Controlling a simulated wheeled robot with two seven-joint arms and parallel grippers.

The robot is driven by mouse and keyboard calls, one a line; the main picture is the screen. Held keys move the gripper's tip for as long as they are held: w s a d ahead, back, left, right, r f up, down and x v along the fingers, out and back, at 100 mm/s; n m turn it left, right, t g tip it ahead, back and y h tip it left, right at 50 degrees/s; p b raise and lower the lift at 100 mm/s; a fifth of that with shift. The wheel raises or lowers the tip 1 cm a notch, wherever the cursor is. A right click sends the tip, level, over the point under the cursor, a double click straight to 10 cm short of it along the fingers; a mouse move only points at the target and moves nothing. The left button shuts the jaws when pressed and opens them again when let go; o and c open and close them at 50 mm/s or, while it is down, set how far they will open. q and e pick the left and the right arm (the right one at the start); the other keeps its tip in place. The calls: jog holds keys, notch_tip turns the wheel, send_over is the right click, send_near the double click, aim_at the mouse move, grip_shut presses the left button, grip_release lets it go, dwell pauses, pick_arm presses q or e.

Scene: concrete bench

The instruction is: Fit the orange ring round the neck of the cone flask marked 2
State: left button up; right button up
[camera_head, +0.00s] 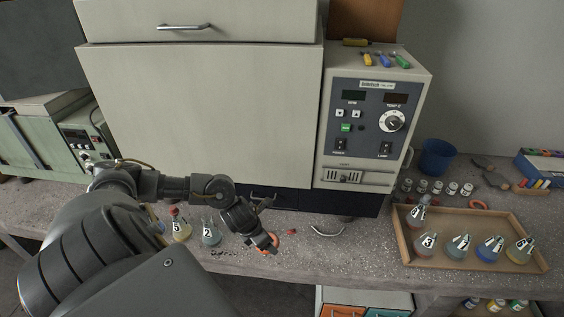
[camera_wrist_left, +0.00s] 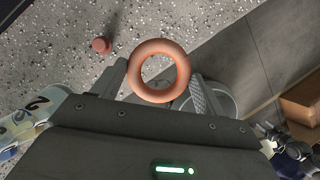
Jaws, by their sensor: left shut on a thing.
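The orange ring (camera_head: 274,240) is held by my left gripper (camera_head: 266,241), low over the front part of the bench. In the left wrist view the ring (camera_wrist_left: 159,47) sits between the two fingers, its hole open to the camera. The cone flask marked 2 (camera_head: 211,235) stands upright on the bench, left of my left gripper and apart from the ring. A label with a 2 (camera_wrist_left: 37,104) shows at the left edge of the left wrist view, the flask cut off there.
A flask marked 5 (camera_head: 181,230) stands left of flask 2. A small red stopper (camera_wrist_left: 101,45) lies near the gripper. The cabinet (camera_head: 200,120) stands behind; the bench's front edge is close.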

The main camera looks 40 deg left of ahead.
pick_arm(q)
jog(key=s, duration=0.1)
jog(key=s+r, duration=0.1)
jog(key=s+b, duration=0.1)
jog(key=shift+s+a+r, duration=0.2)
jog(key=shift+a+r, duration=0.15)
jog(key=shift+a, duration=0.05)
